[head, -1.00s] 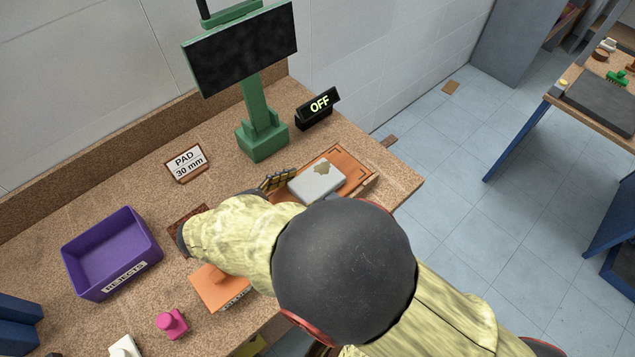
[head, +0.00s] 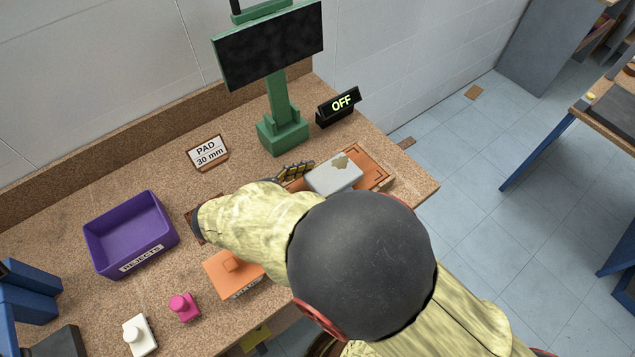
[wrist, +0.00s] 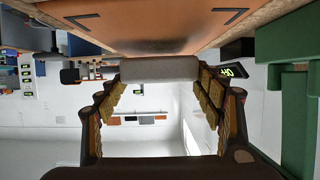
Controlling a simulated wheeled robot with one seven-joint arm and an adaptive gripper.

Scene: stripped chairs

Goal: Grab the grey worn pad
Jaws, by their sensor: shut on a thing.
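The grey worn pad (head: 335,176) is a pale block with a brownish worn patch on top. It is at the orange mat (head: 378,169) near the bench's right end; I cannot tell whether it touches the mat. My gripper (wrist: 160,70) is shut on the pad, which spans between the fingertips in the wrist view (wrist: 160,69). In the head view one dark-yellow padded finger (head: 295,172) shows at the pad's left side. My sleeved arm hides the other finger and the pad's near edge.
Behind stand a PAD 30 mm sign (head: 208,152), a green stand (head: 282,130) and an OFF display (head: 338,107).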

